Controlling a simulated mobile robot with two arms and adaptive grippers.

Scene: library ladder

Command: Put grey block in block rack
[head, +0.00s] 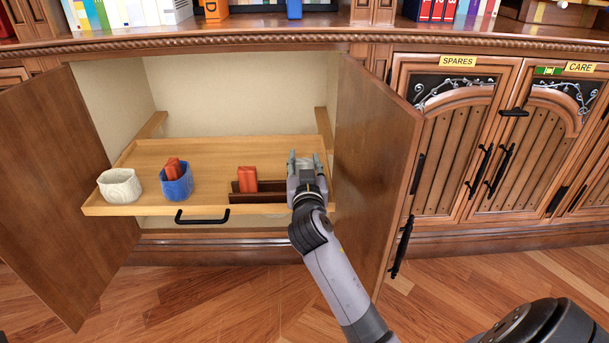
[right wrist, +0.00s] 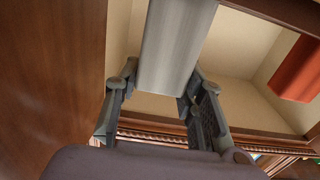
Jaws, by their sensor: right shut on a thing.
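My right gripper (head: 304,160) is shut on the grey block (right wrist: 177,45), which shows between its two fingers in the right wrist view. In the head view my gripper and wrist hide most of the block. The block rack (head: 270,187) is a low dark brown wooden holder on the pulled-out shelf. A red block (head: 247,179) stands upright in its left part. My right gripper is at the rack's right end and covers that part, so I cannot tell whether the grey block touches the rack. My left gripper is not in view.
A blue cup (head: 178,189) with red pieces in it and a white cup (head: 120,187) stand on the left of the wooden shelf (head: 213,155). The open right cabinet door (head: 375,160) is close beside my right arm. The left door (head: 55,190) is open too.

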